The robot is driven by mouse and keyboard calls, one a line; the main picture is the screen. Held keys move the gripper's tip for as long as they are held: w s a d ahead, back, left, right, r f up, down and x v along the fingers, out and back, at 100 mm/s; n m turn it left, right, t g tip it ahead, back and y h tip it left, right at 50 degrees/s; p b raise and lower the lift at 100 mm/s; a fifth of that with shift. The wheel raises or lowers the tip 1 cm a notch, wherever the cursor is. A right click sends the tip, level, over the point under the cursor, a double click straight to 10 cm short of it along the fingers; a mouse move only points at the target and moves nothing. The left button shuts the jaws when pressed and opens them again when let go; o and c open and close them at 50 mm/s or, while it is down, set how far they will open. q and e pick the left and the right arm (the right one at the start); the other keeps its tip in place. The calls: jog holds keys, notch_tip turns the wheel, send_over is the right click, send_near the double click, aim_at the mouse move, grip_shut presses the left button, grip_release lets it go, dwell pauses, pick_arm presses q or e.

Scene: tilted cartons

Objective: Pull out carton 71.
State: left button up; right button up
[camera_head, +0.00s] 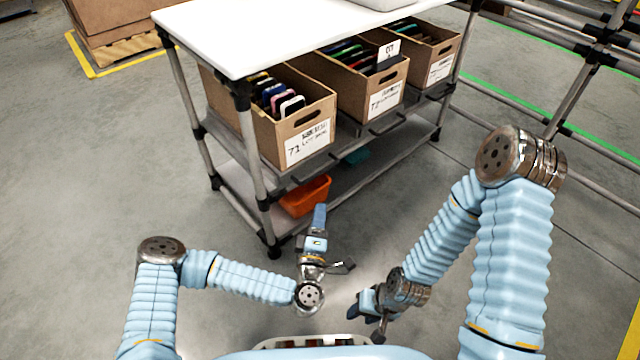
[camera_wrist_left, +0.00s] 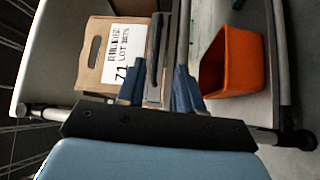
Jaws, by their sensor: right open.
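Carton 71 (camera_head: 316,112) is the nearest of three brown cartons on the tilted upper shelf of the rack. Its front has a hand slot and a white label reading 71; several dark, coloured items stand inside. The left wrist view shows its front (camera_wrist_left: 92,72) beside a grey bar-like handle (camera_wrist_left: 154,50) at the shelf's front edge. My left gripper (camera_head: 319,212) is in front of and below the carton, fingers pointing toward the rack. Its fingers are apart and appear empty (camera_wrist_left: 158,92); contact with the handle cannot be told. My right gripper (camera_head: 362,307) is open and empty, low near my body.
Two more labelled cartons (camera_head: 386,80) stand farther along the shelf, the middle one with a white card. An orange bin (camera_head: 305,196) sits on the lower shelf below carton 71. A white top (camera_head: 262,30) overhangs the cartons. The floor before the rack is clear.

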aim_at(320, 171)
pick_arm(q)
jog(key=shift+n+y, duration=0.4)
jog(key=shift+y, duration=0.1)
jog(key=w, duration=0.4)
jog(key=w+r+b, duration=0.1)
jog(key=w, duration=0.4)
jog(key=w+d+r, duration=0.1)
jog(key=w, duration=0.3)
jog(key=shift+w, duration=0.4)
grip_shut()
